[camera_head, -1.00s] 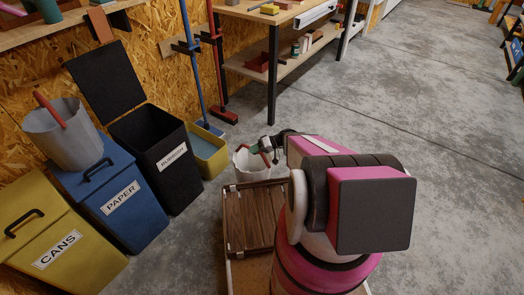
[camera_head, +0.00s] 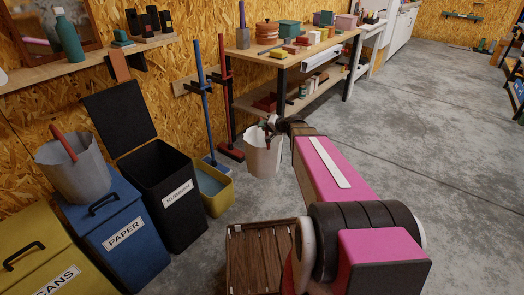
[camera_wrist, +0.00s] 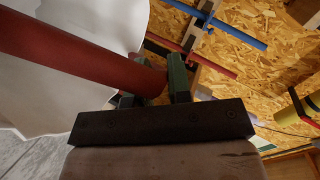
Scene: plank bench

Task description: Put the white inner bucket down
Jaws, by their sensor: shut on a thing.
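My gripper (camera_head: 270,126) is shut on the red handle of the white inner bucket (camera_head: 262,155). In the head view the bucket hangs in the air, upright or nearly so, in front of the workbench and to the right of the yellow mop bucket. In the wrist view the red handle (camera_wrist: 85,58) runs between the green fingers (camera_wrist: 165,82), and the white bucket wall (camera_wrist: 95,25) fills the upper left. The bucket's inside cannot be made out.
An open black rubbish bin (camera_head: 165,190), a blue paper bin (camera_head: 118,228) with a grey bucket (camera_head: 75,172) on its lid, and a yellow cans bin (camera_head: 35,245) stand left. A yellow mop bucket (camera_head: 218,200) and wooden crate (camera_head: 232,258) are nearby. Concrete floor (camera_head: 440,130) is clear at right.

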